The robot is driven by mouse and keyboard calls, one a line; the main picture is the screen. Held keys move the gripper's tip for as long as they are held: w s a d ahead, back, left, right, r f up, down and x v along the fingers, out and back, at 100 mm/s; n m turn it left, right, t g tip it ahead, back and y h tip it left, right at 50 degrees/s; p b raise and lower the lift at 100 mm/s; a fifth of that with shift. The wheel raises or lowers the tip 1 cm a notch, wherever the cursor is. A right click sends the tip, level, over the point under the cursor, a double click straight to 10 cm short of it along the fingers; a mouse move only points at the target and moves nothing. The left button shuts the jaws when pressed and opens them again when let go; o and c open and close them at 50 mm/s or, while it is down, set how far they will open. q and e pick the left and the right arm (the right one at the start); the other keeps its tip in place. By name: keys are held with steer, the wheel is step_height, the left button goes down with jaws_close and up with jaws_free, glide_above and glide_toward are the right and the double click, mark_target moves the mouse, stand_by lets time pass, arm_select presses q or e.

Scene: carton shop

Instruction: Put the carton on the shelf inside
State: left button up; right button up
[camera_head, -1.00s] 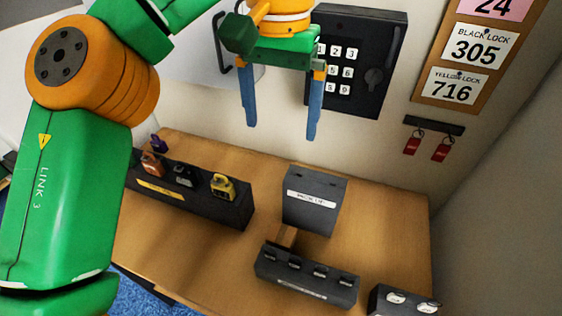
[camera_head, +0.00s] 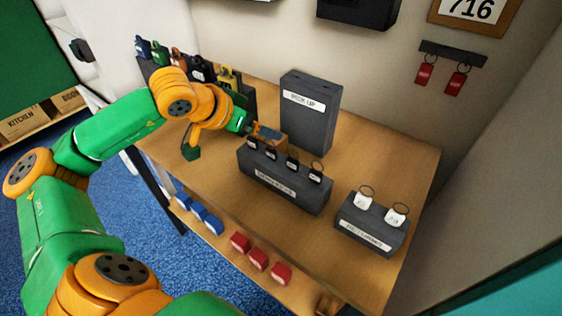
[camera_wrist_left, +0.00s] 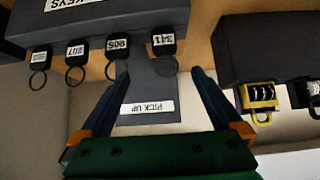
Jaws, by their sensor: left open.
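Two brown cartons show at the far left of the head view, one labelled KITCHEN (camera_head: 22,123) and one (camera_head: 70,98) whose label is partly cut off. Which carton the task means I cannot tell. My left gripper (camera_head: 266,132) is low over the table, just behind the black key rack (camera_head: 284,184) and left of the PICK UP box (camera_head: 310,122). In the left wrist view its fingers (camera_wrist_left: 160,70) are apart, with the PICK UP box (camera_wrist_left: 150,85) beyond them. I see nothing clearly held. My right gripper is out of view.
A row of padlocks (camera_head: 200,68) stands behind my left arm. A white-tag key stand (camera_head: 370,228) is at the table's right. Blue blocks (camera_head: 198,210) and red blocks (camera_head: 257,258) sit below the front edge. Blue carpet (camera_head: 150,255) lies left. The table's front right (camera_head: 325,240) is clear.

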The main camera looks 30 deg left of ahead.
mark_target(268, 142)
arm_select(q)
steer(key=w+f+p, duration=0.1)
steer(key=w+f, duration=0.1)
steer(key=f, duration=0.1)
steer(key=w+f+p, duration=0.1)
steer(key=f, duration=0.1)
steer(key=shift+w+a+f+p, duration=0.2)
steer(key=shift+f+p, duration=0.05)
steer(key=shift+p, duration=0.05)
steer(key=shift+w+f, duration=0.2)
steer(key=shift+f, duration=0.3)
steer(key=shift+d, duration=0.2)
steer(key=c, duration=1)
jaws_close()
